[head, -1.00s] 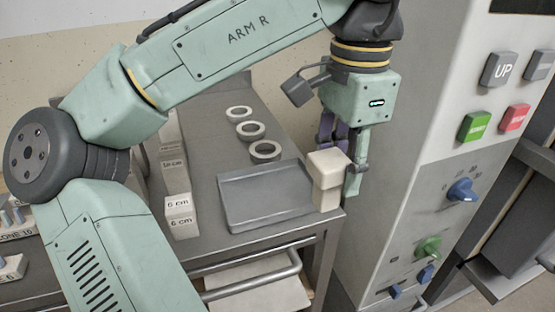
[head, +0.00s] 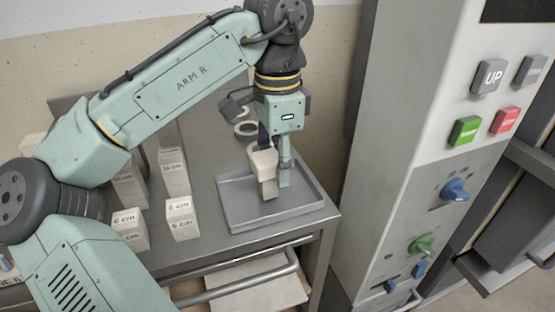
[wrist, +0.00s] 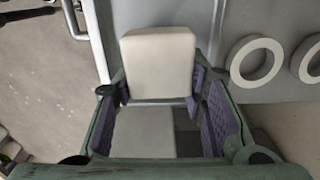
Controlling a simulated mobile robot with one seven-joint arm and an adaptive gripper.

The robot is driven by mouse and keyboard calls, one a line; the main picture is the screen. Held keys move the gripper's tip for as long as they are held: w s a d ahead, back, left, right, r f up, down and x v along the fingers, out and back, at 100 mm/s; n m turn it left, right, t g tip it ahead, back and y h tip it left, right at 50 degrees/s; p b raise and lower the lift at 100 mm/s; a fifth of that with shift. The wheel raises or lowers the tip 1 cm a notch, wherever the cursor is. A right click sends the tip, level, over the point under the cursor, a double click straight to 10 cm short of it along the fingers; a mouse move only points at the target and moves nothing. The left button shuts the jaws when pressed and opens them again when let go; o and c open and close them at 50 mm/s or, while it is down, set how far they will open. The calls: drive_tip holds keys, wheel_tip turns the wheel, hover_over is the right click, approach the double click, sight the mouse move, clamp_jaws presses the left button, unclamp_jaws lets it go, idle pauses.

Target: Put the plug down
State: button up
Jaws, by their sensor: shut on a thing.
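The plug (head: 264,163) is a cream block with a wider top and a narrower lower part. It also shows in the wrist view (wrist: 160,62), between the purple finger pads. My gripper (head: 275,160) is shut on it and points down. In the head view the plug is in front of the grey tray's (head: 236,214) floor, inside its outline. I cannot tell whether the plug's lower end touches the tray. In the wrist view my gripper hides part of the plug.
Pale rings (head: 246,129) lie behind the tray; two rings show at the right of the wrist view (wrist: 256,62). Pale blocks marked in cm (head: 181,218) stand left of the tray. The grey control cabinet (head: 400,150) rises to the right.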

drive_tip(key=o, duration=1.2)
wheel_tip(320, 180, up, 12)
drive_tip(key=shift+r+p, duration=0.1)
drive_tip(key=shift+p, duration=0.6)
